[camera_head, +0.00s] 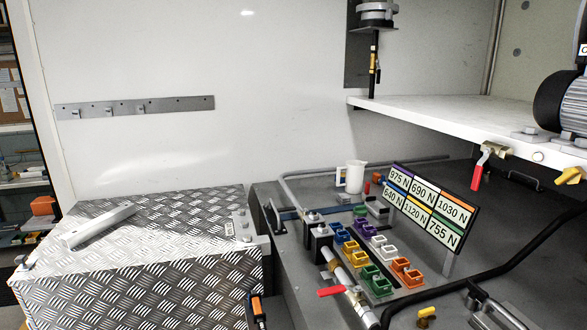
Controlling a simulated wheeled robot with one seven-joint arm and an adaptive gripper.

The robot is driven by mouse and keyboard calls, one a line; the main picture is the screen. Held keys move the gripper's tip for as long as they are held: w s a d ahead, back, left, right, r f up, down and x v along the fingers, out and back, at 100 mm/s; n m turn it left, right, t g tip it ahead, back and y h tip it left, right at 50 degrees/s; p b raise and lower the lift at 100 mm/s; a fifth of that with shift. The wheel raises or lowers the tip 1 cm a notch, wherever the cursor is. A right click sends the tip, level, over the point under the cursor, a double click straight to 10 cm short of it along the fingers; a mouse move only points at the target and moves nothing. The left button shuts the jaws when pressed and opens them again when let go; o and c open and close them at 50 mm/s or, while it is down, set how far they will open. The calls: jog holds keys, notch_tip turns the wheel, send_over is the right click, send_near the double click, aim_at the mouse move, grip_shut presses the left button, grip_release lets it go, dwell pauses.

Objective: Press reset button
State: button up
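I cannot make out a labelled reset button in the head view. My gripper does not show in this view.
A checker-plate box (140,285) with a white bar (97,226) stands at the left. A grey bench holds coloured clips (378,283), a force-label board (430,208), a white jug (355,177) and a red-handled valve (335,291). The white shelf (450,112) overhangs a dark surface. Another red lever (478,174) hangs from it.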

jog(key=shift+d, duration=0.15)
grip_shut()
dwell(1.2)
